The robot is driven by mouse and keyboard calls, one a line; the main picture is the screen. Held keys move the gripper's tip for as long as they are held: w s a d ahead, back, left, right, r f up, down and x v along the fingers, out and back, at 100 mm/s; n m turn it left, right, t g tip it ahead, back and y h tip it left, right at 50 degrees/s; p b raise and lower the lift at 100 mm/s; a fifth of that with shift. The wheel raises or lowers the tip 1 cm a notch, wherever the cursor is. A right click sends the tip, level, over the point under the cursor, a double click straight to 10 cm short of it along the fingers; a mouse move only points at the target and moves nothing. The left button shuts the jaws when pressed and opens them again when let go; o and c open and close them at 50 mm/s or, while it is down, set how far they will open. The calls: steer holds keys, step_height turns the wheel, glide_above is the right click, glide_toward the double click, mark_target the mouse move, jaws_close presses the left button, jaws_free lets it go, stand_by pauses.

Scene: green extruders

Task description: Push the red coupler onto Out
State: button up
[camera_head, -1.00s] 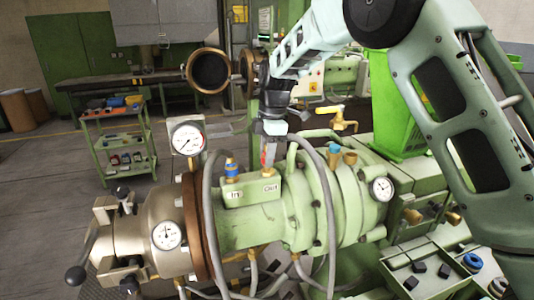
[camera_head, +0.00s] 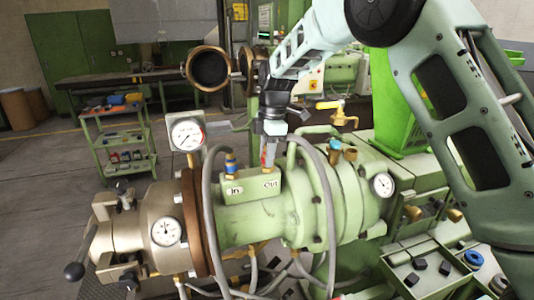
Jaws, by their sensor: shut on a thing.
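The red coupler (camera_head: 268,157) is upright in my gripper (camera_head: 270,138), which points down and is shut on it. Only a narrow strip of red shows below the fingers. The coupler is directly above the Out label (camera_head: 271,184) on the green block (camera_head: 250,190) of the extruder barrel. Its lower end meets or nearly meets the brass port there; at this size I cannot tell whether it is seated. A blue coupler (camera_head: 231,163) stands upright on a brass fitting above the In label (camera_head: 234,190), left of my gripper.
Grey hoses (camera_head: 208,200) arch on both sides of the block. A pressure gauge (camera_head: 187,134) stands at left. A yellow-handled valve (camera_head: 338,112) and brass fittings (camera_head: 349,154) are at right. A tray with black parts (camera_head: 420,265) is at lower right.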

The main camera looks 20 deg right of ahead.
stand_by(0.4)
steer(key=o, duration=1.1)
steer(key=shift+o, duration=0.2)
steer(key=shift+r, duration=0.15)
steer(key=shift+r+p, duration=2.85)
steer(key=shift+r, duration=1.05)
